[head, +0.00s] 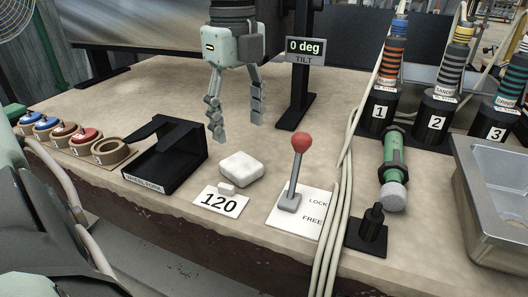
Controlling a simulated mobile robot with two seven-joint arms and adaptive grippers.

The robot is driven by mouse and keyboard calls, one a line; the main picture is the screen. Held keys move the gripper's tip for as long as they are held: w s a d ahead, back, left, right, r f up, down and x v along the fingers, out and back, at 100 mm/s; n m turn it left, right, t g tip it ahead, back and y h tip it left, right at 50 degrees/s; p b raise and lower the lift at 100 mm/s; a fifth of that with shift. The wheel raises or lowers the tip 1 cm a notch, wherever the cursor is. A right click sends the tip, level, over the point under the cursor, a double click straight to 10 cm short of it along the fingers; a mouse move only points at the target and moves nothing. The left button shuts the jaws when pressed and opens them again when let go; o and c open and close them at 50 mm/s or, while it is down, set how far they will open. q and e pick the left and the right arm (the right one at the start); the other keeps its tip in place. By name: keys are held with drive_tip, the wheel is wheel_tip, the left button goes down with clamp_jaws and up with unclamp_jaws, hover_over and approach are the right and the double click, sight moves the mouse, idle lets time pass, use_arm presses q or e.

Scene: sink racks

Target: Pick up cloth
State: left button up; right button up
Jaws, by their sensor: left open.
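A white folded cloth (241,169) lies on the beige worktop near its front edge, like a small thick pad. It sits just behind a white card marked 120, and nothing covers it. My left gripper (238,131) hangs down from the top of the picture with its two fingers apart and empty. Its fingertips are above the cloth in the picture, apart from it. How high they are over the worktop is hard to tell. My right gripper is not in view.
A black holder (165,160) stands left of the cloth. A red-knobbed lever (299,160) on a LOCK/FREE plate stands right, beside pale cables (335,205). Farther right are a green tool (394,165), numbered black holders (432,128) and a metal sink (492,190). A tilt display (303,55) stands behind.

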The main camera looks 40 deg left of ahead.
sight(241, 162)
use_arm(q)
drive_tip(key=shift+f, duration=0.45)
drive_tip(key=f, duration=0.5)
drive_tip(key=shift+s+d+f, duration=0.25)
drive_tip(key=shift+s, duration=0.1)
drive_tip(key=shift+w+f, duration=0.1)
drive_tip(key=shift+f, duration=0.5)
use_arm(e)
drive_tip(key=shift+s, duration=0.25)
use_arm(q)
drive_tip(key=shift+c, duration=0.5)
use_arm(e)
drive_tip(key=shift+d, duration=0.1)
use_arm(q)
drive_tip(key=c, duration=0.8)
drive_tip(key=shift+r, duration=0.15)
